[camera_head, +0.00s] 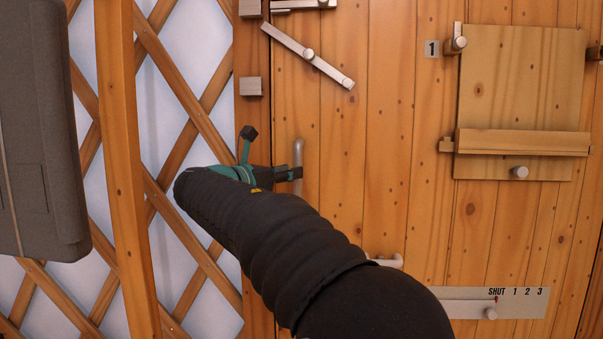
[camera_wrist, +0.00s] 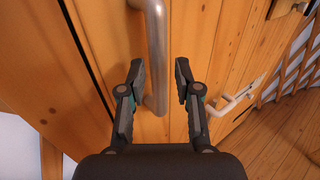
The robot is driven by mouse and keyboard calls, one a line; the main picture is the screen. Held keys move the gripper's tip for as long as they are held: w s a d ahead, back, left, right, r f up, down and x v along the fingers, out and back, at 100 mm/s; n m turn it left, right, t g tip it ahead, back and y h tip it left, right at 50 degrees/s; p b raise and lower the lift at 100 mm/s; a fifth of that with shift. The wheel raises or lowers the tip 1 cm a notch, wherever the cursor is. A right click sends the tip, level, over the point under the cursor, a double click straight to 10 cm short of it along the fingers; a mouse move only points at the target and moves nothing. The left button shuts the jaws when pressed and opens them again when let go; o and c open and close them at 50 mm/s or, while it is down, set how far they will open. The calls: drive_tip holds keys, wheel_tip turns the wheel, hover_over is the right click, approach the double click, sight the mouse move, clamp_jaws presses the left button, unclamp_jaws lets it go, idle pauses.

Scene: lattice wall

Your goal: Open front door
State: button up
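The wooden front door (camera_head: 385,120) fills the right half of the head view and looks closed against its frame. A vertical grey metal handle (camera_head: 298,155) stands near its left edge; in the wrist view the handle (camera_wrist: 156,50) runs down between my fingers. My gripper (camera_head: 293,173) is at the handle's height, and my arm hides part of the door below it. In the wrist view my gripper (camera_wrist: 159,75) is open, with one finger on each side of the handle. Gaps show beside the handle, so it does not look clamped. A diagonal metal latch bar (camera_head: 325,68) hangs above, clear of the bracket (camera_head: 251,86).
A hatch panel (camera_head: 520,90) with a wooden crossbar (camera_head: 522,143) is at right. A slide bolt plate (camera_head: 520,300) marked SHUT 1 2 3 sits below. A smaller light handle (camera_wrist: 235,103) is right of my gripper. A post (camera_head: 125,170) and lattice wall (camera_head: 175,75) stand left.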

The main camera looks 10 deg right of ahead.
drive_tip(key=shift+x, duration=2.05)
